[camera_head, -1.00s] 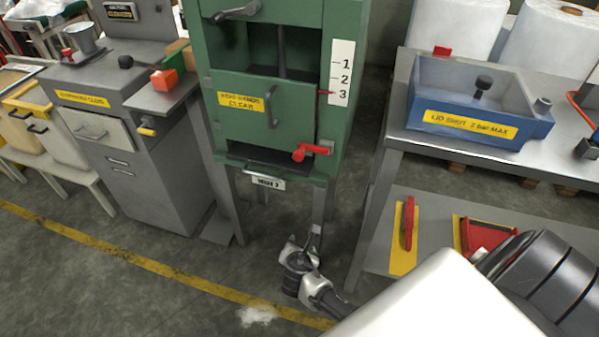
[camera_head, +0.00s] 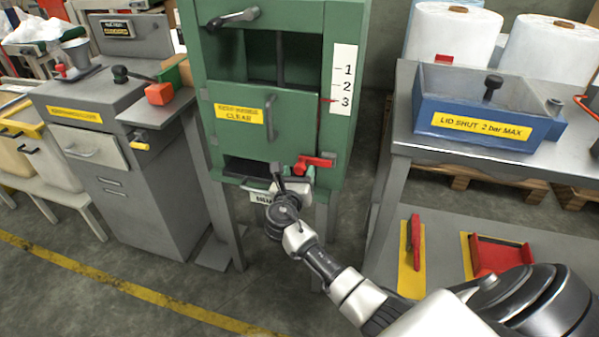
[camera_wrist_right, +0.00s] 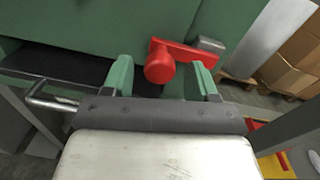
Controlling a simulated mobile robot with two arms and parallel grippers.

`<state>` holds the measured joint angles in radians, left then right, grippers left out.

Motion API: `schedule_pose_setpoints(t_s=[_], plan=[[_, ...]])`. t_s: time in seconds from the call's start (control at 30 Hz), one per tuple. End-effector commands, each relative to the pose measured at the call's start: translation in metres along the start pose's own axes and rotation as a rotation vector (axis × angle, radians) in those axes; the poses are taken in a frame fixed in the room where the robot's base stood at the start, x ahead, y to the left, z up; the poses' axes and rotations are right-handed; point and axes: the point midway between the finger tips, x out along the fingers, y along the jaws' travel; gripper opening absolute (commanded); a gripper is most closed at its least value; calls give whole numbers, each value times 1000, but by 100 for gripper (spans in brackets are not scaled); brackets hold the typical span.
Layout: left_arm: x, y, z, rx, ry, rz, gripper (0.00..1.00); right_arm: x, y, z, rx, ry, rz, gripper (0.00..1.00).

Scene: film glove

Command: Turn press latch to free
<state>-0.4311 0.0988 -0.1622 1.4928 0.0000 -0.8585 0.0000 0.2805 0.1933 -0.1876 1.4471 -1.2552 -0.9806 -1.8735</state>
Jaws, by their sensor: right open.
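The press (camera_head: 345,130) is a green cabinet with a door and a 1-2-3 scale on its right post. Its red latch (camera_head: 317,162) sits at the lower right of the door, lying roughly level. In the wrist view the red latch (camera_wrist_right: 182,58) has a round knob at its left end and a grey block at its right end. My right gripper (camera_wrist_right: 163,75) is open, its green fingertips on either side of the latch knob. Whether they touch it I cannot tell. In the head view my right gripper (camera_head: 292,172) is just below and left of the latch. My left gripper is not in view.
A metal handle (camera_wrist_right: 50,100) sticks out left of my gripper. A blue box (camera_head: 480,115) stands on the right bench, above a shelf with a red bracket (camera_head: 500,256). A grey cabinet (camera_head: 130,180) stands to the left. The floor in front is clear.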

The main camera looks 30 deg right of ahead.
Motion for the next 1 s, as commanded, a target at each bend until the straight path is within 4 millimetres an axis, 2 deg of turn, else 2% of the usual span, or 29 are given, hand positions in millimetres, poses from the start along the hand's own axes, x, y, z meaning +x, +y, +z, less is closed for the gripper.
schedule_pose_setpoints(t_s=[0.2,0.47,0.83,0.87,1.0], plan=[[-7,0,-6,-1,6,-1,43,16,0,0,1,1,2,59],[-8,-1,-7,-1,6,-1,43,17,0,0,2,2,2,59],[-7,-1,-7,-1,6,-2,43,17,0,0,1,2,2,3],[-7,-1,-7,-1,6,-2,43,17,0,0,1,2,2,0],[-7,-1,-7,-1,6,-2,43,17,0,0,3,2,2,0]])
